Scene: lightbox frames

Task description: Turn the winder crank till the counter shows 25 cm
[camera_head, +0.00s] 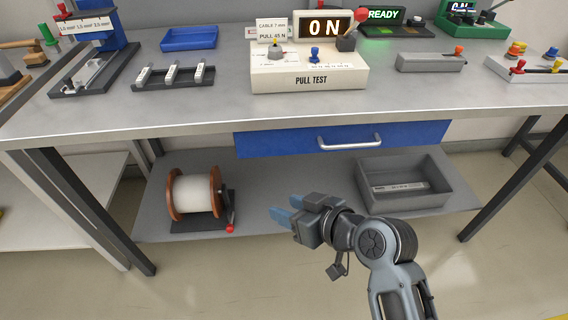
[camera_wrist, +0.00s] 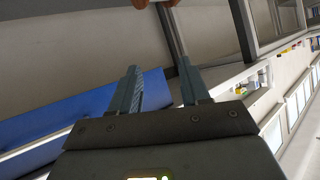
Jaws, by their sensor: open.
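The winder is a spool with brown flanges and a white drum (camera_head: 194,193), standing on the lower shelf at the left. Its dark crank arm is on its right side and ends in a red knob (camera_head: 230,229) near the shelf's front edge. I cannot see a length counter on the winder. My gripper (camera_head: 288,209) is to the right of the crank, apart from it, with its fingers pointing left. In the wrist view my gripper (camera_wrist: 160,70) has its fingers apart with nothing between them. A small brown piece shows at that view's top edge, too cut off to name surely.
The workbench (camera_head: 215,105) is above, with a blue drawer (camera_head: 270,145) under its top. A grey bin (camera_head: 425,190) stands on the lower shelf (camera_head: 270,180) at the right. A pull-test box (camera_head: 285,75) reading 0 N is on the bench. The shelf between spool and gripper looks clear.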

